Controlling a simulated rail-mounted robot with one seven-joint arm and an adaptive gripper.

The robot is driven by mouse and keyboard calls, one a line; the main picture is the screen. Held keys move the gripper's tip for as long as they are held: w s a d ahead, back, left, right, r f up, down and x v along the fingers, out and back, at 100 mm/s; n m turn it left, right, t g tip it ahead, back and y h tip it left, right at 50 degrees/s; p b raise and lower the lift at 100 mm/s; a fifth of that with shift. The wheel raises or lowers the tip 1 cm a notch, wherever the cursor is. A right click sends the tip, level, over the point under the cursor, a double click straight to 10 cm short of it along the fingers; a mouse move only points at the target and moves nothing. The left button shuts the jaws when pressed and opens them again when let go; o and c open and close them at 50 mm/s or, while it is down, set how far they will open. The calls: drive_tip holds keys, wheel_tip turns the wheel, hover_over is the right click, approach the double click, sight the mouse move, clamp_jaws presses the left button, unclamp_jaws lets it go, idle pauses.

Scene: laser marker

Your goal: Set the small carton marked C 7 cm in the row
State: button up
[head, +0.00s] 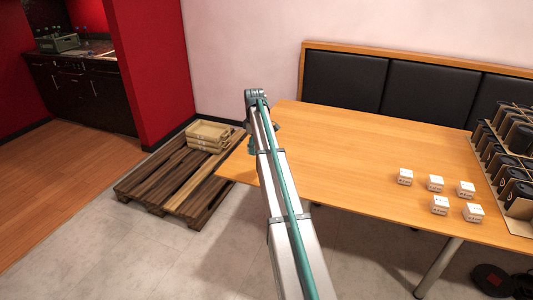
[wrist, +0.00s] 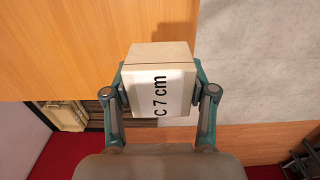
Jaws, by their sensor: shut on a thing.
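A small white carton (wrist: 158,88) marked "C 7 cm" shows in the wrist view. My gripper (wrist: 158,92) is shut on it, one finger on each side, and the label faces the camera. In the head view my arm reaches to the table's left end; its tip hides the gripper and the held carton. Several small white cartons (head: 436,183) stand on the right part of the wooden table (head: 330,150) in two short lines. Their print is too small to read.
A rack of dark cups (head: 510,160) stands at the table's right end. A black padded bench (head: 400,90) is behind the table. A pallet (head: 180,180) with stacked wooden trays (head: 209,134) lies on the floor at left. The table's middle is clear.

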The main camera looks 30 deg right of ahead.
drive_tip(key=w+f+p, duration=0.1)
drive_tip(key=w+f, duration=0.2)
drive_tip(key=w, duration=0.4)
drive_tip(key=p, duration=0.1)
hover_over(242, 162)
drive_tip(key=s, duration=0.1)
wheel_tip(242, 162, down, 4)
drive_tip(key=shift+d+f, duration=0.15)
drive_tip(key=shift+f, duration=0.05)
drive_tip(key=shift+w+f, duration=0.4)
drive_tip(key=shift+f, duration=0.15)
drive_tip(key=shift+w+f+p, duration=0.2)
drive_tip(key=shift+f+p, duration=0.45)
drive_tip(key=shift+f, duration=1.15)
drive_tip(key=shift+f, duration=0.15)
drive_tip(key=o, duration=1.2)
